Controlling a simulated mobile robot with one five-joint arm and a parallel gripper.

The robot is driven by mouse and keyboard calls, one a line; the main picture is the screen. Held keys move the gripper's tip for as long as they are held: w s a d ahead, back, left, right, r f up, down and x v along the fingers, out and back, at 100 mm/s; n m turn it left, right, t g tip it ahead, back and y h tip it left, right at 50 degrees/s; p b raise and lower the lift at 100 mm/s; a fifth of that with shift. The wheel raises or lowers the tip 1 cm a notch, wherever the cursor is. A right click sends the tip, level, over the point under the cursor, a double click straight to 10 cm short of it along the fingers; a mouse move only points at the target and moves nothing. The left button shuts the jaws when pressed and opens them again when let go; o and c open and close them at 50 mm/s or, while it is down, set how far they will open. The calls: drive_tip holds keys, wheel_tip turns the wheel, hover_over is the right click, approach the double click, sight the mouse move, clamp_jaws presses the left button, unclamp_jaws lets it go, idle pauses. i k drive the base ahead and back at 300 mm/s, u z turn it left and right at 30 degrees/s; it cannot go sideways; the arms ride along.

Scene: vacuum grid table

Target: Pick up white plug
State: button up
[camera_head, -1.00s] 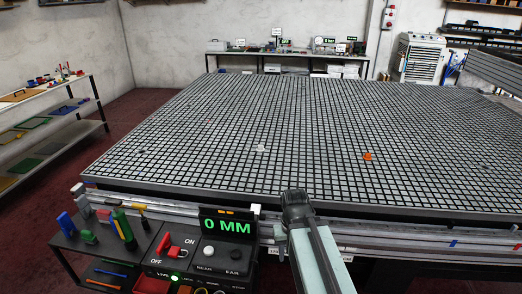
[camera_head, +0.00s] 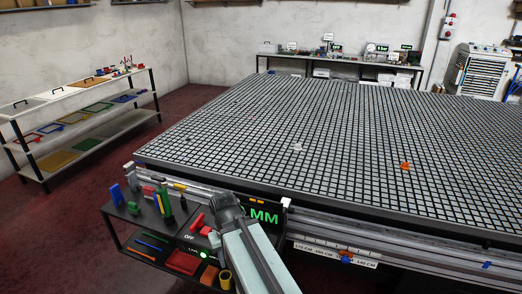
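The white plug (camera_head: 298,147) sits on the vacuum grid table (camera_head: 165,152), near the middle of the table's front half. An orange plug (camera_head: 405,166) stands on the grid to its right. My arm reaches up from the bottom of the picture, and its end, my gripper (camera_head: 226,203), is in front of the table edge, over the control panel. It is well short of the white plug, below and left of it. The fingers are too small and dark to tell whether they are open or shut.
The control panel with a green "MM" display (camera_head: 265,217) is partly hidden by my arm. A dark tool cart (camera_head: 125,226) stands at the lower left. The table's front rail (camera_head: 400,245) runs along the edge. Shelves (camera_head: 85,128) stand left, with open red floor between.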

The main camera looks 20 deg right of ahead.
sight(298, 148)
drive_tip(key=u, duration=2.7)
drive_tip(key=k, duration=1.55)
drive_tip(key=z, duration=1.8)
drive_tip(key=i, duration=1.7)
